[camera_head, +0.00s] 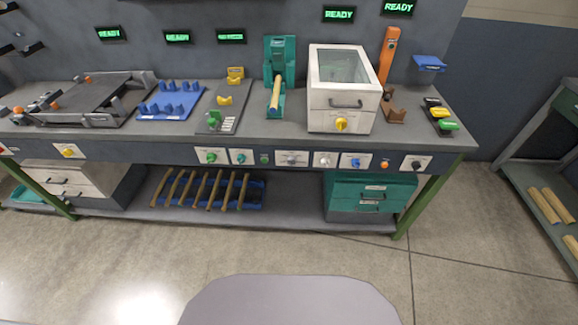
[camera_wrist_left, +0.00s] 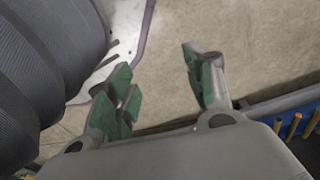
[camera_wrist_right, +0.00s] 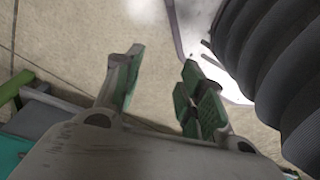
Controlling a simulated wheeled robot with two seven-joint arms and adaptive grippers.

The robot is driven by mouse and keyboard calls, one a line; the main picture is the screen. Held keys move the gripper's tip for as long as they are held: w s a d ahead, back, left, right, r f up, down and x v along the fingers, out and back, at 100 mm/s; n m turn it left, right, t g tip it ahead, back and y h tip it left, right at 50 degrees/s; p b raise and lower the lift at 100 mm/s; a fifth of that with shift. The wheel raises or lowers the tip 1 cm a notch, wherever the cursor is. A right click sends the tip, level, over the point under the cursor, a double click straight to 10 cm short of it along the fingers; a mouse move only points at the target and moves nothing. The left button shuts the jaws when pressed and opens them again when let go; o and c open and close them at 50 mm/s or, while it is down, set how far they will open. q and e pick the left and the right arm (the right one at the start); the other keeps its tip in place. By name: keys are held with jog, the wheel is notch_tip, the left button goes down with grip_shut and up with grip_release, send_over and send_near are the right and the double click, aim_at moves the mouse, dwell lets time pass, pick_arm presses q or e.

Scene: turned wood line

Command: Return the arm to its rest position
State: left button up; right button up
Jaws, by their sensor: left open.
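My left gripper (camera_wrist_left: 160,88) shows in the left wrist view with its green-padded fingers apart and nothing between them; bare floor lies beyond. My right gripper (camera_wrist_right: 158,90) shows in the right wrist view, also with its fingers apart and empty above the floor. Neither arm shows in the head view. Both grippers appear apart from the workbench (camera_head: 290,143) and its objects.
The bench carries a white box with a window (camera_head: 341,95), a green fixture holding a wooden piece (camera_head: 275,95) and a blue pegged rack (camera_head: 170,100). Below, a blue tray (camera_head: 256,196) holds several wooden rods. A side shelf (camera_head: 530,190) stands right. Floor in front is clear.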

pick_arm(q)
jog(key=s+a+r+p, duration=0.2)
jog(key=s+p, duration=0.5)
jog(key=s+a+r+p, duration=0.1)
jog(key=s+a+p, duration=0.2)
jog(key=s+p, duration=0.4)
jog(key=shift+s+r, duration=0.35)
jog(key=shift+s, duration=0.1)
pick_arm(e)
jog(key=s+d+r, duration=0.2)
jog(key=s, duration=0.5)
jog(key=s+d+r, duration=0.1)
jog(key=s+d, duration=0.2)
jog(key=s, duration=0.5)
jog(key=shift+r, duration=0.35)
pick_arm(q)
jog(key=shift+d, duration=0.1)
pick_arm(e)
jog(key=shift+a, duration=0.1)
